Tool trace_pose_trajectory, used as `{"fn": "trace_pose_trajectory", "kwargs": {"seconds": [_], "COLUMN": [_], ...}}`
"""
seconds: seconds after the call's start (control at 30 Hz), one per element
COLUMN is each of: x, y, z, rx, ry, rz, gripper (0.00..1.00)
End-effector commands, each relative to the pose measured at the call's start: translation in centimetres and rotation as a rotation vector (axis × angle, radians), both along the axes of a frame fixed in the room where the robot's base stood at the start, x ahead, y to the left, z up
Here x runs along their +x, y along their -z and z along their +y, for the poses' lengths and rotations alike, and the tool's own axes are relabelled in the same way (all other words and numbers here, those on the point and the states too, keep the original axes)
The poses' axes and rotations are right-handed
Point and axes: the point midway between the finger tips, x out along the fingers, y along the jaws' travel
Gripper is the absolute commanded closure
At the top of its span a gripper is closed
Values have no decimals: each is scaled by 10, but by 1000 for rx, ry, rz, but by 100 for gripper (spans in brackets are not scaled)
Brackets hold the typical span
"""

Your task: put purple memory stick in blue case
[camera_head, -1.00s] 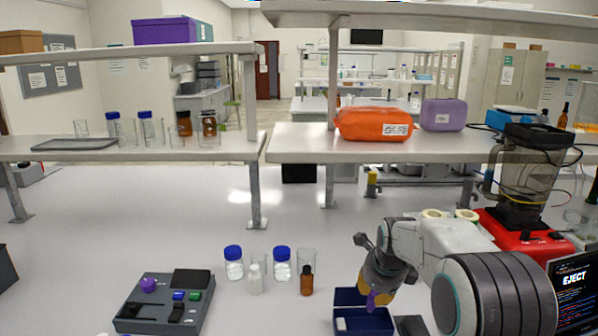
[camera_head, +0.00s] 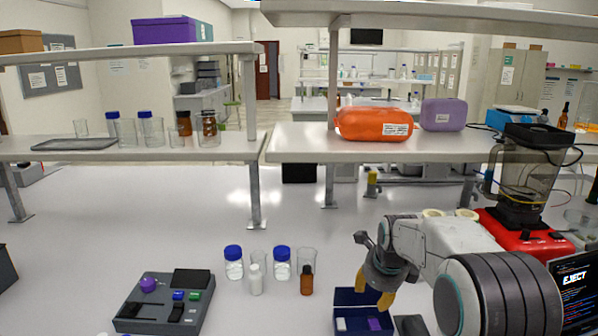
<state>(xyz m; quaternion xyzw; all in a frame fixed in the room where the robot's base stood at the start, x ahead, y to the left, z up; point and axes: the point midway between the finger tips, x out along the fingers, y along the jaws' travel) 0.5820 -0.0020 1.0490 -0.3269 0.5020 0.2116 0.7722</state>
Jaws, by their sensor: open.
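The blue case (camera_head: 347,298) stands open on the bench at the lower middle right, partly cut off by the bottom of the picture. The purple memory stick (camera_head: 374,323) lies inside it, on the right side. A small white piece (camera_head: 341,324) lies in the left part of the case. My gripper (camera_head: 373,292), with yellow fingertips, hangs above the case's back part. It is open and empty, with its fingers apart above the stick.
Several bottles and glasses, including a brown bottle (camera_head: 307,281), stand left of the case. A grey control box (camera_head: 165,303) sits further left. A red-based blender (camera_head: 520,232) and a screen (camera_head: 574,290) are at the right.

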Motion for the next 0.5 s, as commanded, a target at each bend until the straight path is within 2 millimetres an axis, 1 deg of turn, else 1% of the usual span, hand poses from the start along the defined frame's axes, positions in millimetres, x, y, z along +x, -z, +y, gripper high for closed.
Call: {"fn": "trace_pose_trajectory", "kwargs": {"seconds": [0.03, 0.3, 0.5], "x": [-2, -21, -33], "y": [-8, -49, -76], "z": [0, 0, 0], "rx": [0, 0, 0], "ry": [0, 0, 0], "rz": [-6, -6, -6], "gripper": [54, 54, 54]}}
